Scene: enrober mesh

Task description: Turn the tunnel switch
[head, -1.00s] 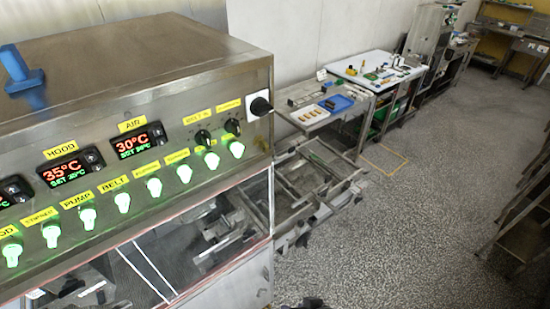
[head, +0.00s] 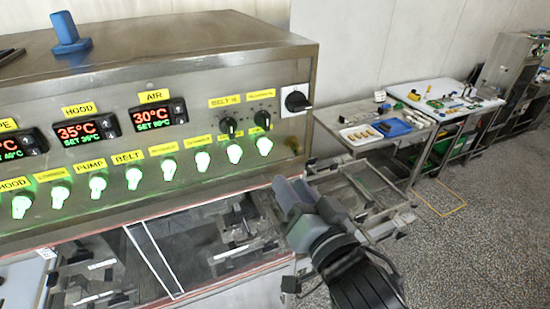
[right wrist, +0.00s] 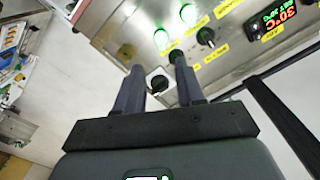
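A control panel (head: 180,110) on a steel cabinet carries a row of green-lit knobs (head: 133,178) under yellow labels. HOOD, PUMP and BELT are readable; several other labels are too small, so I cannot tell which one says tunnel. A black rotary switch on a white plate (head: 297,101) sits at the panel's right end. My right gripper (head: 285,188) is in front of the cabinet, below that switch. In the right wrist view, my right gripper's fingers (right wrist: 156,75) are apart and empty. The rotary switch (right wrist: 158,82) shows between them, beyond the tips. My left gripper is out of view.
Two small black knobs (head: 228,127) sit under yellow labels left of the rotary switch. Red displays (head: 87,132) are further left. A blue fixture (head: 70,38) stands on the cabinet top. Tables with trays (head: 350,116) stand at the right, beside open speckled floor.

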